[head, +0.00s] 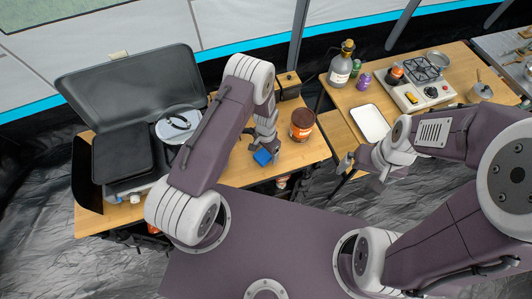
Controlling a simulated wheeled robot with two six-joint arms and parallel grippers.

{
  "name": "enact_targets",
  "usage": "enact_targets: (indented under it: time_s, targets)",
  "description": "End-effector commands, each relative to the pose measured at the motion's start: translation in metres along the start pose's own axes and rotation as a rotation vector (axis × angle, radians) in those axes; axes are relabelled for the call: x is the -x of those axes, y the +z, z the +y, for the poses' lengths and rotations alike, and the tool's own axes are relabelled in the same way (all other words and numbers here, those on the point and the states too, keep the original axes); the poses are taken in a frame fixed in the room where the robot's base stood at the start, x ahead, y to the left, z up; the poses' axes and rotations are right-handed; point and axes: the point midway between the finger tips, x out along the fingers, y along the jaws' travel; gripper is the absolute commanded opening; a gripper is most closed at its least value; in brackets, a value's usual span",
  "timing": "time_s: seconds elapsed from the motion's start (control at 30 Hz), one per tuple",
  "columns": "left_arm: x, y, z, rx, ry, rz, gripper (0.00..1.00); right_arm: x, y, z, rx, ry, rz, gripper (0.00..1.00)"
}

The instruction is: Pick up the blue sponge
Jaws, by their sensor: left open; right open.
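The blue sponge (263,157) is a small block at the front part of the left wooden table (235,177). My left gripper (264,146) is right at the sponge, reaching down from above. Its jaws are open and partly hidden by the wrist; I cannot tell whether they touch the sponge. My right gripper (354,164) is open and empty, in front of the gap between the two tables, well to the right of the sponge.
A brown jar (301,124) stands right of the sponge. A camping stove (123,152) with an open lid and a lidded pot (180,124) are at left. A white tray (370,122), bottle (341,66) and gas burner (421,87) are on the right table.

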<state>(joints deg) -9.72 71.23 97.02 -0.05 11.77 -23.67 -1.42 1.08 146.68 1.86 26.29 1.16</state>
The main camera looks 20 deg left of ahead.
Motion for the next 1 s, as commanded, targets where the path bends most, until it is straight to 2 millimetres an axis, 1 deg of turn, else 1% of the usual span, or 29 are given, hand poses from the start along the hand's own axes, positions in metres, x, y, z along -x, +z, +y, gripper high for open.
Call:
enact_targets:
  time_s: [0.13,0.17,0.2,0.27,0.3,0.37,0.4,0.6,0.7,0.83,0.97,1.0]
  targets:
    - [0.000,0.000,0.000,0.000,0.000,0.000,0.82,-0.001,0.000,0.000,0.000,0.000,0.000,1.00]
    - [0.000,0.000,0.000,0.000,0.000,0.000,0.73,-0.001,0.000,0.000,0.000,0.000,0.000,1.00]
    - [0.000,0.000,0.000,0.000,0.000,0.000,0.62,-0.001,0.000,0.000,0.000,0.000,0.000,1.00]
    - [0.000,0.000,0.000,0.000,0.000,0.000,0.46,-0.001,0.000,0.000,0.000,0.000,0.000,1.00]
    - [0.000,0.000,0.000,0.000,0.000,0.000,0.35,-0.001,0.000,0.000,0.000,0.000,0.000,1.00]
    - [0.000,0.000,0.000,0.000,0.000,0.000,0.18,-0.001,0.000,0.000,0.000,0.000,0.000,1.00]
    - [0.000,0.000,0.000,0.000,0.000,0.000,0.12,-0.001,0.000,0.000,0.000,0.000,0.000,1.00]
    - [0.001,0.000,0.000,0.000,0.000,0.001,0.12,-0.001,0.000,0.000,0.000,0.000,0.000,1.00]
    - [0.004,-0.001,-0.001,0.000,-0.001,0.002,0.12,-0.004,0.000,0.000,0.000,0.000,0.000,1.00]
    - [0.018,-0.001,-0.001,0.000,-0.001,0.003,0.12,-0.011,0.001,0.000,0.000,0.000,0.000,1.00]
    - [0.041,-0.002,0.000,0.000,-0.002,0.005,0.12,-0.020,0.002,0.000,0.000,0.000,0.000,1.00]
    - [0.044,-0.009,0.009,-0.004,-0.002,0.005,0.12,-0.024,0.003,0.001,0.000,0.000,0.000,1.00]
